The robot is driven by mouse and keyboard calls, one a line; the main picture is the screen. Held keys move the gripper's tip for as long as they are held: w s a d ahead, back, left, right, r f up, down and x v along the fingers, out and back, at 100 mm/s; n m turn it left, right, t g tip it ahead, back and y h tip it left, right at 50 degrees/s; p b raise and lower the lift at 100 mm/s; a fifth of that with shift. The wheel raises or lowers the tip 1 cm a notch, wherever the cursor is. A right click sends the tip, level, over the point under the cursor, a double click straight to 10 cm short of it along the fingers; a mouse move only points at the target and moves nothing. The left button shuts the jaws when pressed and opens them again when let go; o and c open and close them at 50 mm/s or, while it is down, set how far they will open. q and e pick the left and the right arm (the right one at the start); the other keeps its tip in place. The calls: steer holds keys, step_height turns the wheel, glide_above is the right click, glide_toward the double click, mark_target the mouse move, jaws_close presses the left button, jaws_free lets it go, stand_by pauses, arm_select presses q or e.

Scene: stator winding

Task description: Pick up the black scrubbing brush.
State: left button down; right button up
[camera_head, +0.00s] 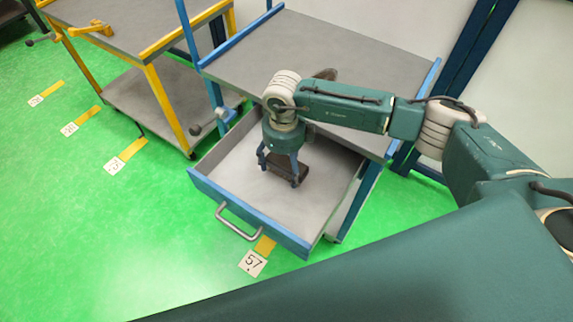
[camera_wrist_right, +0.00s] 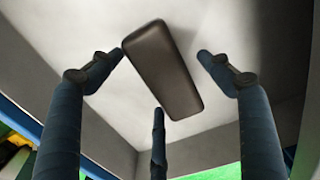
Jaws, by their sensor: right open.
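The black scrubbing brush (camera_head: 292,166) is a dark, rounded block lying in the open drawer (camera_head: 245,207), partly hidden by my right gripper. In the right wrist view the brush (camera_wrist_right: 163,70) lies slantwise on the pale drawer floor. My right gripper (camera_head: 279,176) points down into the drawer, over the brush. Its fingers (camera_wrist_right: 160,78) are spread apart, with one on the left, one on the right and one at the near end. The gripper is open and empty; I cannot tell how high the fingertips are above the floor. My left gripper is not in view.
The drawer's blue front with its grey handle (camera_head: 237,222) and its side walls surround the gripper. A grey tabletop (camera_head: 360,55) is behind it, with a brown object (camera_head: 327,74) partly behind my arm. A yellow-framed cart (camera_head: 125,25) stands at left.

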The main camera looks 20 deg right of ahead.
steer(key=shift+c, duration=0.5)
steer(key=c, duration=1.3)
steer(key=shift+c, duration=0.4)
